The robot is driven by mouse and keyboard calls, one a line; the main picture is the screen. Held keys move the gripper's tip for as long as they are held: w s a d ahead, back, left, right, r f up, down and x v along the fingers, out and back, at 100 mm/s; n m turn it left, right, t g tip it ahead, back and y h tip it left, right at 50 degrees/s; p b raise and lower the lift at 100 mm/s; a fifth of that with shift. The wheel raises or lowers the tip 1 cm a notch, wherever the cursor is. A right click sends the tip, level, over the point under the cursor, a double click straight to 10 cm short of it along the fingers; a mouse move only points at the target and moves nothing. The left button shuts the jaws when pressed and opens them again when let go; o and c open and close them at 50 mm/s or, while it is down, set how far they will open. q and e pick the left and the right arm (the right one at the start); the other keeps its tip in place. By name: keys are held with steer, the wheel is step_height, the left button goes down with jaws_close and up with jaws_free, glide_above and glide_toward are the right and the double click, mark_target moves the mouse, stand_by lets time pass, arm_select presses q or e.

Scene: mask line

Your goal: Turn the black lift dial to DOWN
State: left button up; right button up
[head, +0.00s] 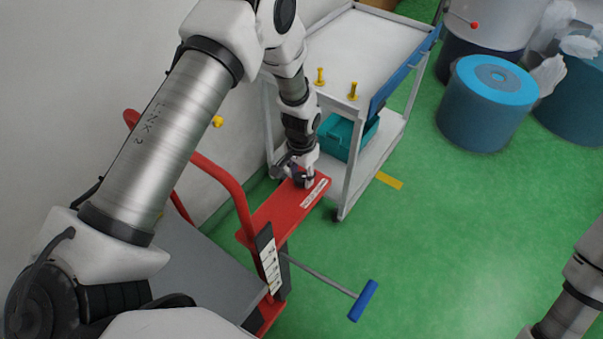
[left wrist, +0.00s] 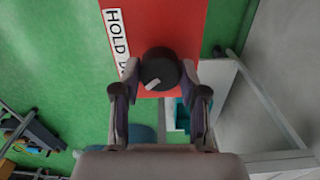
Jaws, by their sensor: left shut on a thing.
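The black lift dial (left wrist: 162,66) is a round knob on a red panel (left wrist: 178,18) in the left wrist view. Its pale pointer mark points to the lower left of that picture. My left gripper (left wrist: 160,74) has one finger on each side of the dial and is shut on it. In the head view my left gripper (head: 304,180) reaches down to the red panel (head: 284,212) and mostly hides the dial there. A white label beside the dial begins with "HOLD"; I cannot read the rest. My right gripper is outside the frame.
A white cart (head: 345,55) with yellow pegs stands right behind the panel, a teal box (head: 343,137) on its lower shelf. A red rail (head: 222,176), grey platform (head: 207,268) and blue-ended handle (head: 363,300) are near. Blue drums (head: 487,112) stand at back right. Green floor is clear at right.

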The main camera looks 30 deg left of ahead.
mark_target(302, 177)
arm_select(q)
steer(key=shift+s+f+n, duration=0.15)
steer(key=shift+n, duration=0.35)
steer(key=o, duration=1.1)
steer(key=shift+o, duration=0.2)
step_height(302, 177, up, 12)
